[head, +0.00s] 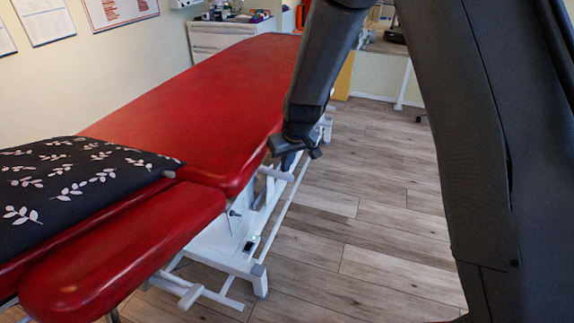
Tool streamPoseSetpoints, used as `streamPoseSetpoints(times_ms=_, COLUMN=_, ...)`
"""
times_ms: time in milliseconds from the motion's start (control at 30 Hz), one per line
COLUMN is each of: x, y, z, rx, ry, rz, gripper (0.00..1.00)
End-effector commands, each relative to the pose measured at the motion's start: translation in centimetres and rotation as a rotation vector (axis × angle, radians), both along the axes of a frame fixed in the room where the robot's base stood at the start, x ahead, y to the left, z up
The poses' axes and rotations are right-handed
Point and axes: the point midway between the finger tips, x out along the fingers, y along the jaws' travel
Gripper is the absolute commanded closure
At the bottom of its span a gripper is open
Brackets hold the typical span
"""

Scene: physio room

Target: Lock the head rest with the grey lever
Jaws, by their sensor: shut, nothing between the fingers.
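The head rest (125,255) is the red padded section at the lower left of the treatment table. A gap separates it from the long red main section (215,95). My gripper (303,152) is dark grey, shut and empty. It points down beside the right edge of the main section, past the head rest's near end. A pale grey bar (275,173) sticks out under the table edge just below my gripper. I cannot tell whether this bar is the grey lever, or whether my gripper touches it. Much of the mechanism under the head rest is hidden by the padding.
The table's white frame (225,240) stands on a wooden floor (345,245), which is clear to the right. A white cabinet (215,38) stands at the back. My arm covers much of the right side.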

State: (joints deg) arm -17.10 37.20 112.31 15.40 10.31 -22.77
Motion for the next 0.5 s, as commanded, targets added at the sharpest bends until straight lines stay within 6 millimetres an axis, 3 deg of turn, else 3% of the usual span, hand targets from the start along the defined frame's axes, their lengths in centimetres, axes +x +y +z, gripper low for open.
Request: streamPoseSetpoints(times_ms=500, x=-1.19, y=-0.28, z=-0.48, rx=-0.004, ry=0.022, rz=0.0, gripper=1.0)
